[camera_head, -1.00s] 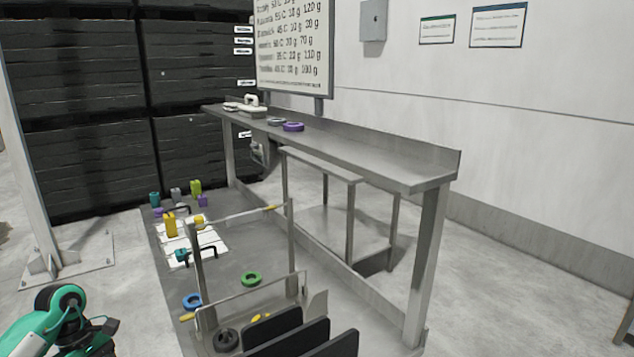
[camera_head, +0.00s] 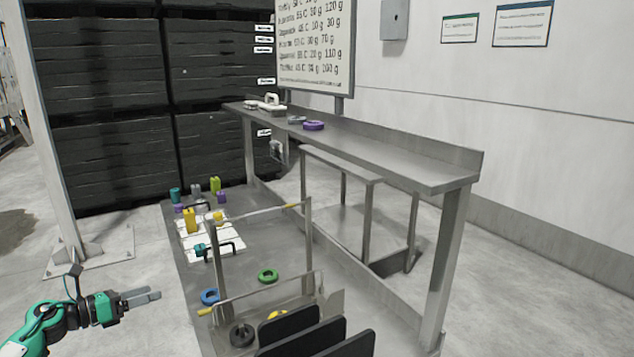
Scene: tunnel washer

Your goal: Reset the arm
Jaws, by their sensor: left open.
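My left gripper (camera_head: 152,297) is at the lower left, at the end of my green and black left arm. Its grey fingers point right toward the low grey table (camera_head: 200,280), and it holds nothing. It is open, though the two fingers overlap closely from this angle. It appears to the left of the blue ring (camera_head: 210,296), apart from it. My right gripper is not in view.
The low table carries a green ring (camera_head: 268,275), a dark ring (camera_head: 242,335), a metal frame (camera_head: 262,215), yellow and green containers and white sheets. A raised shelf (camera_head: 400,165) holds a purple ring (camera_head: 313,125). A post (camera_head: 45,130) stands at the left. Floor right of the shelf is clear.

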